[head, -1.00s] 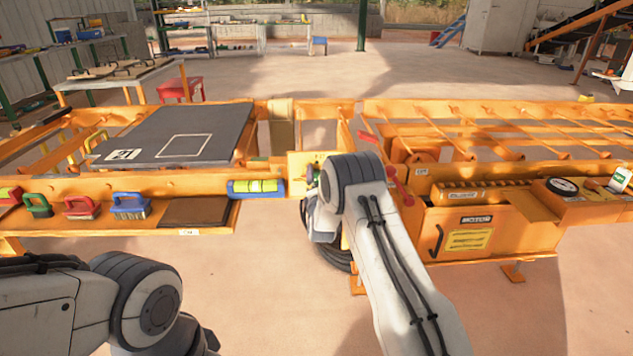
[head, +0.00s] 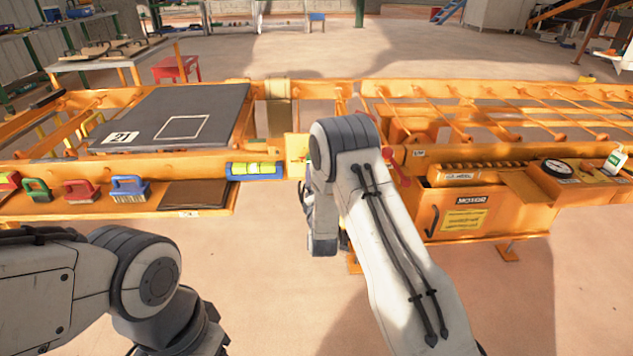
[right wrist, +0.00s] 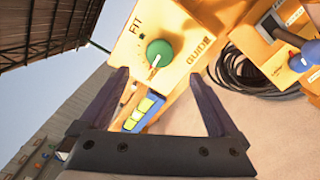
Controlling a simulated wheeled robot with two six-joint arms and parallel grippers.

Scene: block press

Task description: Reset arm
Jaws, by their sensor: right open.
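My right gripper (right wrist: 160,75) is open and empty in the right wrist view, its two dark fingers spread apart. Beyond them a green round knob (right wrist: 159,53) sits on a yellow panel (right wrist: 185,35) marked FIT and GUIDE. The knob lies in line with the gap between the fingers but apart from them. In the head view my right arm hides its own gripper and most of the panel (head: 296,147). My left arm shows at lower left, but its gripper is out of the picture.
A blue and yellow spirit level (head: 254,170) lies on the orange frame's ledge. Brushes (head: 129,189) stand farther left. A motor box (head: 470,213) with a red lever (head: 397,167) is right of my right arm. The floor in front is clear.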

